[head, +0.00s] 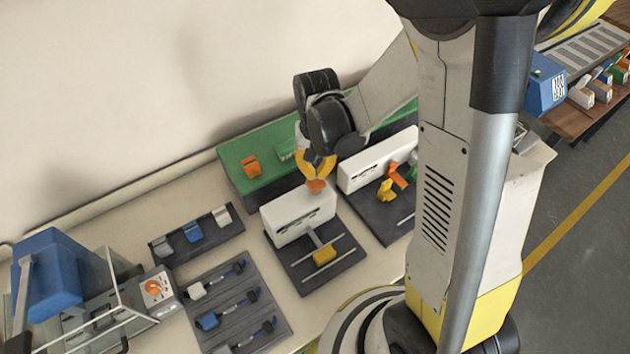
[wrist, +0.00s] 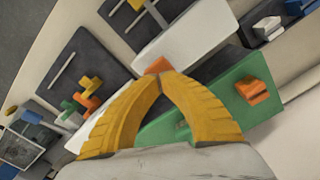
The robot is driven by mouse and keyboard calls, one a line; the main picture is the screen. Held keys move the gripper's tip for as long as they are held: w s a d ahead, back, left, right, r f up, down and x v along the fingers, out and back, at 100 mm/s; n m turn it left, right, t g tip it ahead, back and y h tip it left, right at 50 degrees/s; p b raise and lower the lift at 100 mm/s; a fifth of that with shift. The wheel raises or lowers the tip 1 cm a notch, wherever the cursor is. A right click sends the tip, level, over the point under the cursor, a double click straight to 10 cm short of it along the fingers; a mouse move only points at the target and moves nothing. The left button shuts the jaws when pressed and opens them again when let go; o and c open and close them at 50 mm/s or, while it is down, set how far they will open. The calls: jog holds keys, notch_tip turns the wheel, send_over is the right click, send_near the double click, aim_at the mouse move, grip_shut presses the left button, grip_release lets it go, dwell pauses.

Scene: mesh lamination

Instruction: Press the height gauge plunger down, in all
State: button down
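The height gauge is likely the white block (head: 292,220) on a dark base plate, with a slotted front face. An orange plunger (head: 316,186) sits on its top edge; in the wrist view the plunger (wrist: 158,65) shows just beyond my fingertips. My gripper (head: 317,177) has yellow fingers pointing down, directly over the plunger. In the wrist view the fingertips (wrist: 163,77) come together, with no object visible between them. The tips look very close to the plunger; I cannot tell whether they touch it. The fingers partly hide the plunger.
A second white block (head: 365,165) with an orange and yellow clamp stands close on the right. A green fixture (head: 240,165) with an orange block is behind. Dark trays (head: 240,325) with small parts and a blue-topped machine (head: 48,272) lie to the left.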

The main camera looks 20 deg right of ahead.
aim_at(316, 182)
jog(key=shift+f+b, duration=1.2)
jog(key=shift+f, duration=0.15)
jog(key=shift+f, duration=0.1)
jog(key=shift+f+b, duration=1.6)
jog(key=shift+b, duration=0.05)
jog(key=shift+r, duration=0.1)
notch_tip(316, 182, up, 8)
jog(key=p, duration=0.6)
